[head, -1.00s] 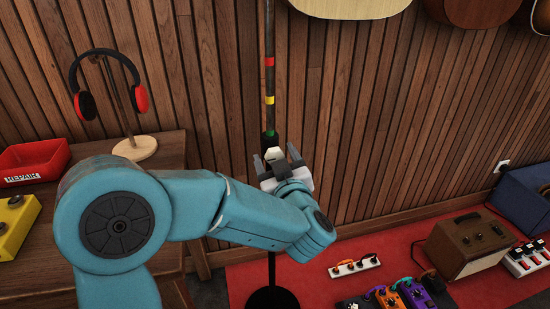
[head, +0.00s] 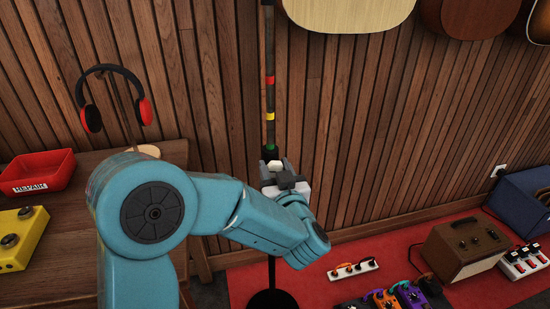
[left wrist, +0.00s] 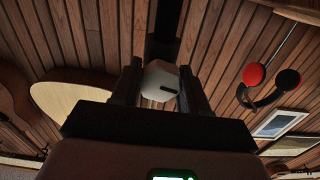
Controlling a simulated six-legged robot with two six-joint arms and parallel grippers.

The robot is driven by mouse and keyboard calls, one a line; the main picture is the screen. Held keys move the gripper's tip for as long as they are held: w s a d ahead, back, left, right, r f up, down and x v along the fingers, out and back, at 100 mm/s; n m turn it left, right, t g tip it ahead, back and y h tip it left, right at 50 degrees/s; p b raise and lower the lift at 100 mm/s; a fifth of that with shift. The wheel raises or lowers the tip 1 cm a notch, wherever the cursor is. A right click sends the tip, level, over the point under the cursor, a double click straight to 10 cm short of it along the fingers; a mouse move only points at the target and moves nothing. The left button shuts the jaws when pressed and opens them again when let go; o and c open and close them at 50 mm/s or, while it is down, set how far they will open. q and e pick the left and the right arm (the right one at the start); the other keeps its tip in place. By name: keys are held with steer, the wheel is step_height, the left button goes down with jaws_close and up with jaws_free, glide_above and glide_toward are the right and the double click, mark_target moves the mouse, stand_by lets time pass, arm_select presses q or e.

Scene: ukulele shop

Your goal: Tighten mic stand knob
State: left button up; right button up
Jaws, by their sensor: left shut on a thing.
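The mic stand (head: 270,95) is a dark upright pole with red, yellow and green bands. It stands on a round black base (head: 272,301). The knob (head: 274,166) is pale and faceted, at the pole's clutch just below the green band. My left gripper (head: 276,172) is shut on the knob. In the left wrist view the white knob (left wrist: 161,82), with a dark slot mark, sits between the two dark fingers (left wrist: 160,88), and the pole rises behind it. My right gripper is in neither view.
A wooden table at the left bears a red REPAIR tray (head: 38,174), a yellow pedal (head: 22,240) and headphones on a stand (head: 112,95). A brown amplifier (head: 465,248) and pedals (head: 400,298) are on the red rug (head: 350,250). Guitars (head: 345,12) hang on the wall above.

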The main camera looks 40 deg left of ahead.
arm_select(q)
steer(key=shift+m, duration=0.5)
steer(key=o, duration=1)
steer(key=shift+o, duration=0.2)
steer(key=v, duration=1.6)
steer(key=shift+s+p, duration=0.2)
steer(key=shift+p, duration=0.1)
steer(key=shift+d, duration=0.1)
